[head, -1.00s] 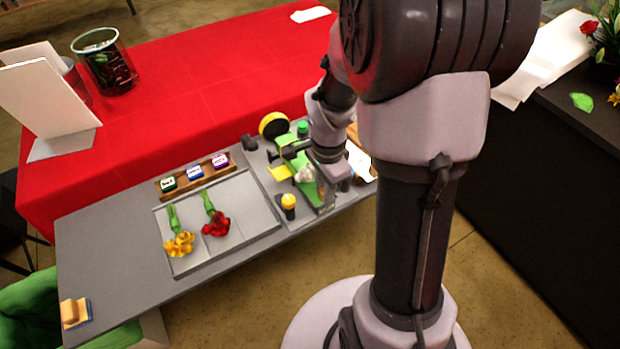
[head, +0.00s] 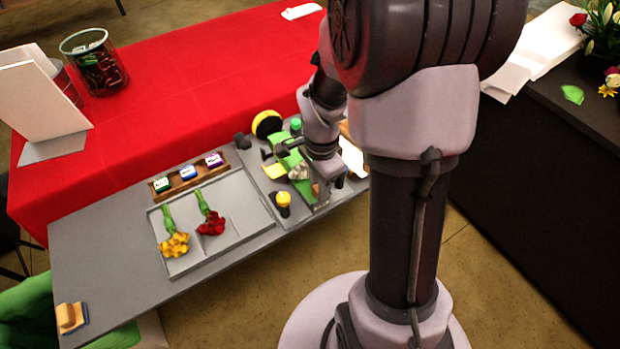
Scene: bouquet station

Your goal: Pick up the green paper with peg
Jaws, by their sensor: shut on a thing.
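The green paper (head: 292,161) is a long green strip on the grey board at the right end of the table, partly covered by my arm. A pale bunched shape (head: 299,172) lies over its middle. My gripper (head: 284,151) is at the upper part of the green paper, pointing left, and is shut on it. The peg is too small to make out clearly. A small dark piece (head: 267,154) shows just left of the jaws. I cannot tell whether the paper is lifted off the board.
A yellow roll (head: 267,123) and a green-capped item (head: 296,124) stand behind. A yellow-topped bottle (head: 283,203) stands in front. The grey tray (head: 242,228) holds a yellow (head: 174,244) and a red flower bunch (head: 211,223). A rack of labelled jars (head: 188,174) is behind it.

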